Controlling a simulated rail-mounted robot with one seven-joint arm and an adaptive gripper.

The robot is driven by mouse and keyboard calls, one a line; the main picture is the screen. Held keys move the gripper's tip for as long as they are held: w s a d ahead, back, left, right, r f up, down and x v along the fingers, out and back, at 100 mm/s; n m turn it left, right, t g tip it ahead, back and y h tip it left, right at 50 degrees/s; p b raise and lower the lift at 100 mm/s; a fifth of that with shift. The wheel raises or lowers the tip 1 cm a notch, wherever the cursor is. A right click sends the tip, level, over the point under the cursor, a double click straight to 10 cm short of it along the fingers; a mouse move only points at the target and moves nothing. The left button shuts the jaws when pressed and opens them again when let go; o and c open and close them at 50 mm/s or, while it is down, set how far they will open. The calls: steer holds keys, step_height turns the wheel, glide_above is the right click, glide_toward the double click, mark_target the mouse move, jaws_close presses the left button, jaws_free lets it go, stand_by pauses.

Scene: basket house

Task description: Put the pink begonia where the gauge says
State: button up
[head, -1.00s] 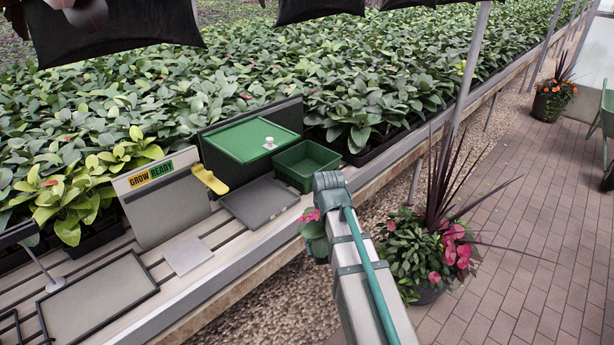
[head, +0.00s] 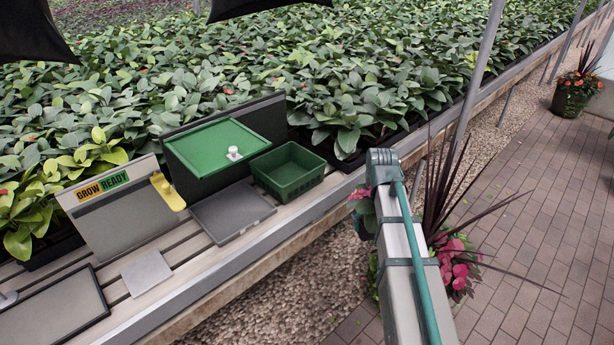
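The pink begonia (head: 362,205) shows as pink flowers and green leaves just left of my arm's end, off the bench edge above the gravel. My arm covers the rest of it. It moves along with the arm, so I take it as held; the fingers of my gripper are hidden behind the arm. A grey upright board (head: 118,222) on the bench carries an orange and green label (head: 102,186) reading GROW READY. A yellow pointer-like piece (head: 168,192) sits at the board's right edge, beside the READY end.
A green lid-like panel (head: 205,150) with a white knob (head: 234,153) leans by a black back panel. A green bin (head: 287,180), a grey mat (head: 232,222), a small grey plate (head: 146,272) and a dark-rimmed tray (head: 50,318) are on the slatted bench. A potted plant (head: 460,262) stands behind my arm.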

steer(key=w+a+r+n, duration=0.1)
steer(key=w+a+n, duration=0.25)
steer(key=w, duration=0.25)
steer(key=w+a+r+n, duration=0.1)
steer(key=w+a+n, duration=0.1)
steer(key=w+n, duration=0.4)
step_height(320, 180, up, 3)
steer(key=n+p, duration=0.2)
steer(key=n, duration=1.3)
glide_above(294, 176)
steer(key=s, duration=0.5)
steer(key=f+p, duration=0.1)
steer(key=f, duration=0.4)
steer(key=f+p, duration=0.1)
steer(key=f, duration=0.4)
steer(key=shift+s+d+f, duration=0.1)
steer(key=shift+d, duration=0.1)
steer(key=shift+f, duration=0.1)
steer(key=o, duration=1.5)
